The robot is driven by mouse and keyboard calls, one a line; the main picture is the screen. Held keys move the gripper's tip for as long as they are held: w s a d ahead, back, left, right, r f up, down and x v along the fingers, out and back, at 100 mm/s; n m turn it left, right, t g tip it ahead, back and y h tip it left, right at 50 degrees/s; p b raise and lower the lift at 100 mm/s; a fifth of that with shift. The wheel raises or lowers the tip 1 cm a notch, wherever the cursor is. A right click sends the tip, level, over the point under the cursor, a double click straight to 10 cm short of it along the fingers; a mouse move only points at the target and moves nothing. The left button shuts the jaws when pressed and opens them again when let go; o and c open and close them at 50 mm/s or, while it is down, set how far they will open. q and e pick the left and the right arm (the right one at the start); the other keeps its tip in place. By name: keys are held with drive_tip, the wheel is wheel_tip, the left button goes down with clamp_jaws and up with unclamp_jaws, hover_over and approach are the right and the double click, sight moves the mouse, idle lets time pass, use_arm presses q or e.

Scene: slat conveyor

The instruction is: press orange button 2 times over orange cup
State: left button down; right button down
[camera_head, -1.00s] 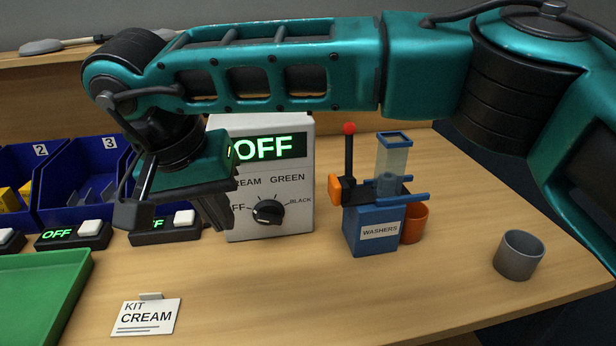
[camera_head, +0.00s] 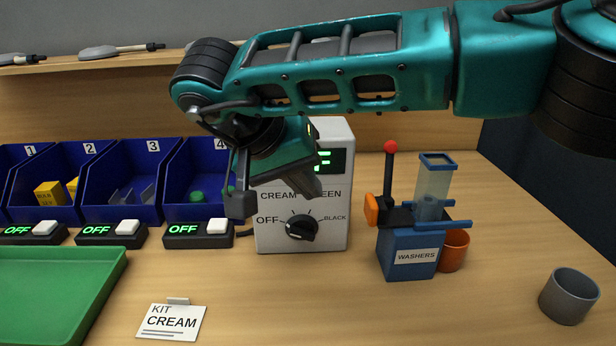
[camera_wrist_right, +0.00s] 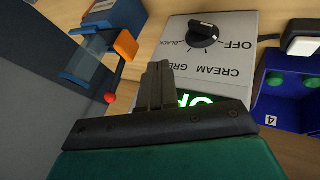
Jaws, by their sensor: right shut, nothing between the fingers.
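The orange button (camera_head: 371,209) is on the left side of the blue washers dispenser (camera_head: 407,250) in the head view. It also shows in the right wrist view (camera_wrist_right: 126,45). The orange cup (camera_head: 454,251) stands behind and to the right of the dispenser's base, partly hidden by it. My right gripper (camera_head: 308,188) is shut and empty, in front of the upper part of the white selector box. In the right wrist view its fingers (camera_wrist_right: 155,85) are together, apart from the button. My left gripper is not in view.
The white selector box (camera_head: 336,228) with a dial stands left of the dispenser. A grey cup (camera_head: 569,296) stands at the right. Blue bins (camera_head: 120,212), OFF switches (camera_head: 198,234), a green tray (camera_head: 118,270) and a KIT CREAM card (camera_head: 172,322) are at the left.

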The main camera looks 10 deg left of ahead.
sight(394, 212)
drive_tip(key=w+d+f, duration=0.3)
drive_tip(key=d+f, duration=0.2)
drive_tip(key=d, duration=0.1)
drive_tip(key=shift+w+d, duration=0.2)
drive_tip(key=shift+w, duration=0.1)
drive_tip(key=shift+w+d+p, duration=0.1)
drive_tip(key=shift+w+d, duration=0.1)
drive_tip(key=shift+d, duration=0.65)
drive_tip(key=shift+w+d+p, duration=0.1)
drive_tip(key=shift+w+d, duration=0.05)
drive_tip(key=shift+d, duration=0.75)
drive_tip(key=shift+w+d+p, duration=0.1)
drive_tip(key=shift+w+d, duration=0.1)
drive_tip(key=shift+d, duration=0.65)
drive_tip(key=shift+s+a+r, duration=0.15)
drive_tip(key=shift+a+r, duration=0.05)
drive_tip(key=shift+r, duration=0.3)
drive_tip(key=v, duration=1.2)
drive_tip(key=shift+s, duration=0.15)
